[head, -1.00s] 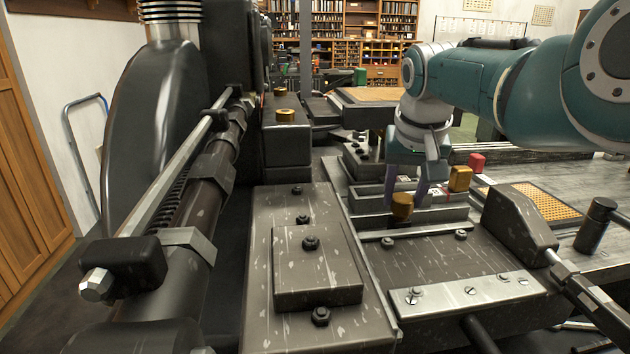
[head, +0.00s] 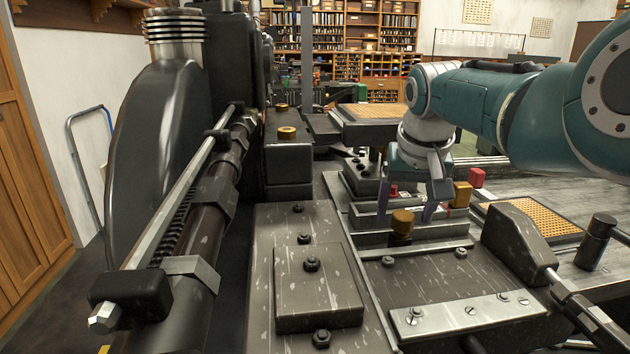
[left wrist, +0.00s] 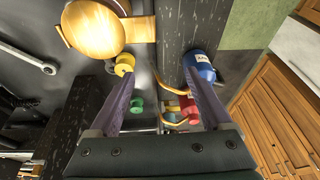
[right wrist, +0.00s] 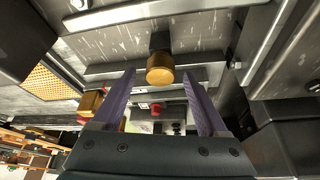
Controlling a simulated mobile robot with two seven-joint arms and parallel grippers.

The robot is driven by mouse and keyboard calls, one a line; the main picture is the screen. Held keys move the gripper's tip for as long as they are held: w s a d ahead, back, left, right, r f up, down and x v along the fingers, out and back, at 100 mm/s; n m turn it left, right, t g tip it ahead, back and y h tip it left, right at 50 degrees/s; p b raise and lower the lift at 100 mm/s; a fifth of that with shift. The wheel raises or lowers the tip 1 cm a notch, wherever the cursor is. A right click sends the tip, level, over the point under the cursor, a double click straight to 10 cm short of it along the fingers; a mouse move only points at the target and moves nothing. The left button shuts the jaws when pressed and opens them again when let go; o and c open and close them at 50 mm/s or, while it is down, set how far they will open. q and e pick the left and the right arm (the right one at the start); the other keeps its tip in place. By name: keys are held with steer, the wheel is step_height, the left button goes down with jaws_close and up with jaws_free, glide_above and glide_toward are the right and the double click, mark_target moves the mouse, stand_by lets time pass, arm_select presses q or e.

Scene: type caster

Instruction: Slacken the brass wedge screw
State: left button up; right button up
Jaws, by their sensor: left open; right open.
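The brass screw (head: 402,223), a short round brass head on a dark stem, stands at the front of the stacked metal bars; I take it as the wedge screw. My right gripper (head: 407,213) is open just behind it in the head view, one finger to each side. In the right wrist view the brass head (right wrist: 160,69) lies just beyond the open fingertips (right wrist: 158,78), centred between them, with nothing gripped. My left gripper (left wrist: 164,80) is open and empty in its wrist view and is out of the head view.
A brass block (head: 462,194) and a red block (head: 476,178) stand right of the right gripper. Other brass knobs (head: 287,133) sit further left. A dark lever-like part (head: 520,240) is at right. The left wrist view shows a blue can (left wrist: 199,68) and a yellow knob (left wrist: 125,64).

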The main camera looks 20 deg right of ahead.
steer(key=p+v, duration=0.4)
steer(key=v, duration=0.5)
steer(key=shift+r, duration=0.2)
steer(key=shift+s, duration=0.1)
